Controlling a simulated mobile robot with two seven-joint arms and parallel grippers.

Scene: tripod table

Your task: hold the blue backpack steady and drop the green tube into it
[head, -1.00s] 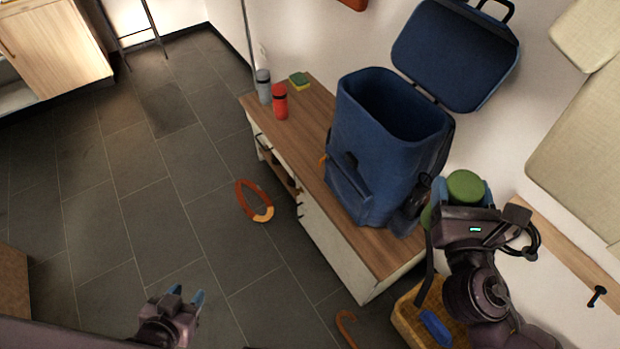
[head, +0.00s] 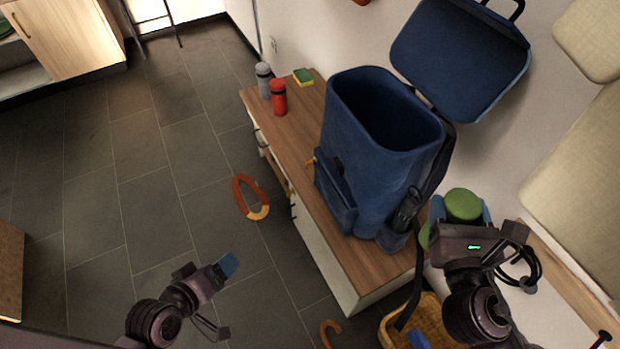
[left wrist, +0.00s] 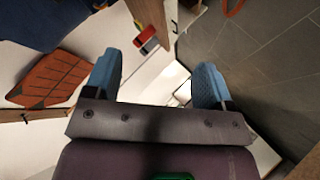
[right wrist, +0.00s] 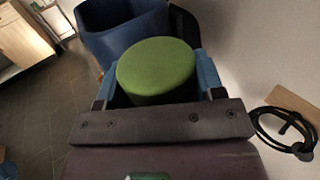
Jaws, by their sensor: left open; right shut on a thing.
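The blue backpack (head: 375,165) stands upright on the wooden bench top with its lid flipped back against the wall and its mouth open upward. Its blue side also shows in the right wrist view (right wrist: 128,40). My right gripper (head: 463,212) is shut on the green tube (head: 463,205), right of and apart from the backpack. In the right wrist view the round end of the tube (right wrist: 156,68) sits between the blue fingers. My left gripper (head: 228,272) is open and empty over the floor, left of the bench. Its two blue fingers stand apart in the left wrist view (left wrist: 155,88).
A red bottle (head: 279,98), a grey bottle (head: 264,80) and a sponge (head: 303,77) stand at the bench's far end. A wicker basket (head: 388,330) is below its near end. The bench top (head: 300,130) left of the backpack is bare.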

